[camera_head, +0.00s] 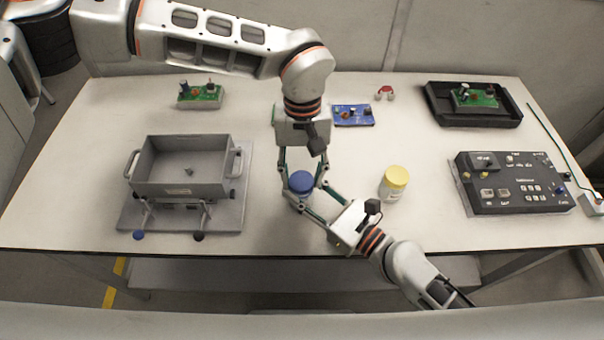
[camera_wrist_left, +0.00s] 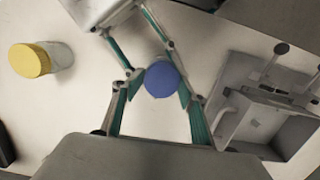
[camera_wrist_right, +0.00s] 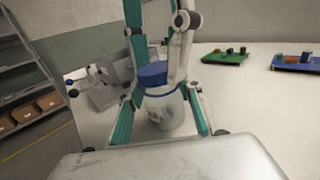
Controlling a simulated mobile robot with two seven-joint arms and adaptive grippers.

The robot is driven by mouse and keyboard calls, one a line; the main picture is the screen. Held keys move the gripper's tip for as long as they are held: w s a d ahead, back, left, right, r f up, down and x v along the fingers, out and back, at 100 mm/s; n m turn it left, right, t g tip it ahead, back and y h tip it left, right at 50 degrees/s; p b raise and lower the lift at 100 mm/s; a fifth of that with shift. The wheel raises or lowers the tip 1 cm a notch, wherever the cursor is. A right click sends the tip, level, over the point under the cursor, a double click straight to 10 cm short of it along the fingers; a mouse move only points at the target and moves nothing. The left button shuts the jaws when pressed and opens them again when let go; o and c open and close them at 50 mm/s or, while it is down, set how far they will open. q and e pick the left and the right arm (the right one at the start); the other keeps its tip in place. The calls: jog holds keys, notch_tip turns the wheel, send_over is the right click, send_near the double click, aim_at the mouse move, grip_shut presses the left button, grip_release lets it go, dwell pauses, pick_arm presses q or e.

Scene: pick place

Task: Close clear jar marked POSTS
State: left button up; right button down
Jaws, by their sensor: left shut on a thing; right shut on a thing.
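A clear jar (camera_wrist_right: 168,112) with a blue lid (camera_head: 301,183) stands upright on the table, centre front. The lid sits on the jar's mouth; I cannot tell how tightly. My left gripper (camera_wrist_left: 164,84) comes from above and is shut on the lid, one finger on each side. My right gripper (camera_wrist_right: 167,108) comes from the lower right in the head view and is shut around the jar's body below the lid. Fingers hide much of the jar, and no marking on it is readable. A second jar with a yellow lid (camera_head: 396,177) stands to the right.
A grey bin (camera_head: 184,187) on a fixture stands at left. A black control box (camera_head: 512,183) and a black tray (camera_head: 471,116) are at right. A green board (camera_head: 200,94) and a blue board (camera_head: 353,115) lie toward the back. Table between the yellow-lidded jar and control box is clear.

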pick_arm(q)
jog(key=shift+o, duration=0.4)
jog(key=shift+a+f+y, duration=0.3)
jog(key=shift+a+f, duration=0.1)
jog(key=shift+f, duration=0.3)
pick_arm(e)
jog(key=shift+r, duration=0.15)
pick_arm(q)
jog(key=shift+s+a, duration=0.1)
jog(key=shift+r+y, duration=0.2)
jog(key=shift+y, duration=0.1)
pick_arm(e)
jog(key=shift+w, duration=0.1)
pick_arm(q)
jog(key=shift+s+a, duration=0.1)
jog(key=shift+c, duration=0.3)
pick_arm(e)
jog(key=shift+w+d+r, duration=0.1)
pick_arm(q)
jog(key=o, duration=0.7)
jog(key=shift+s+f, duration=0.1)
jog(key=shift+f, duration=0.55)
pick_arm(e)
jog(key=shift+w, duration=0.1)
pick_arm(q)
jog(key=o, duration=0.9)
jog(key=shift+o, duration=0.4)
